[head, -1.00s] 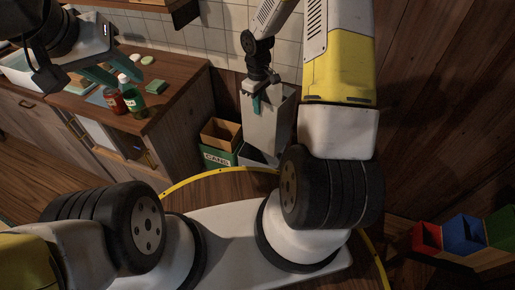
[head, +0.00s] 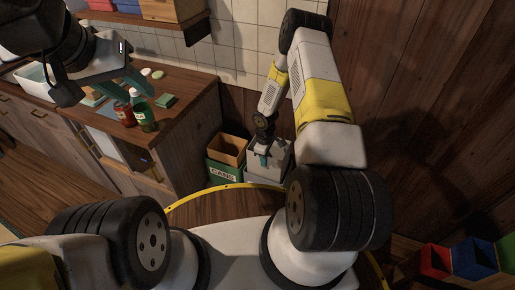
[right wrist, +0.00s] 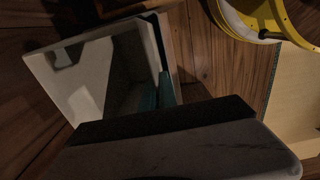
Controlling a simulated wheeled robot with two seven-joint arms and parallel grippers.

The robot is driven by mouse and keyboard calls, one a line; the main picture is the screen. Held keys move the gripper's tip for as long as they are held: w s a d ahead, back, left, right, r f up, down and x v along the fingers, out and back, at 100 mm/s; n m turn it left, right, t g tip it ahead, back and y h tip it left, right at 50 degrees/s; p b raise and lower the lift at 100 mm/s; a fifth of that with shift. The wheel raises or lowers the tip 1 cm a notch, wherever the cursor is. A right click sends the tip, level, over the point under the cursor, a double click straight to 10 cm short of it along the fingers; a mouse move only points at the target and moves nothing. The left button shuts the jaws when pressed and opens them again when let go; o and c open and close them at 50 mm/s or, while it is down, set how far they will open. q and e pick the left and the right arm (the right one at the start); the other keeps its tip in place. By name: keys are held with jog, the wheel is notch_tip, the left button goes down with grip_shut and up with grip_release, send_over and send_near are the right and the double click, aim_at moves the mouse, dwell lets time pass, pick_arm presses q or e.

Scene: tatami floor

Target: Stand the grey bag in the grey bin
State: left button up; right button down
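The light grey bag (head: 280,157) is upright and low, at the grey bin (head: 254,179) by the wall. Its lower part is out of sight, apparently inside the bin. My right gripper (head: 263,159) is at the bag's top edge, with its teal fingers closed on the bag's wall. The right wrist view looks into the open bag (right wrist: 85,75), with the teal fingers (right wrist: 157,92) at its edge. How deep the bag sits cannot be told. My left gripper (head: 123,85) is open and empty above the wooden counter.
A green box marked CANS (head: 223,173) stands left of the bin, with a brown bin (head: 229,148) behind it. The counter (head: 185,100) holds a red jar (head: 124,114), a green bottle (head: 143,113) and sponges. Red, blue and green bins (head: 474,257) are at the lower right.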

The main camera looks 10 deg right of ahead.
aim_at(264, 172)
jog(key=shift+f, duration=3.9)
jog(key=c, duration=1.7)
grip_release()
jog(key=shift+f, duration=0.1)
jog(key=shift+s, duration=0.1)
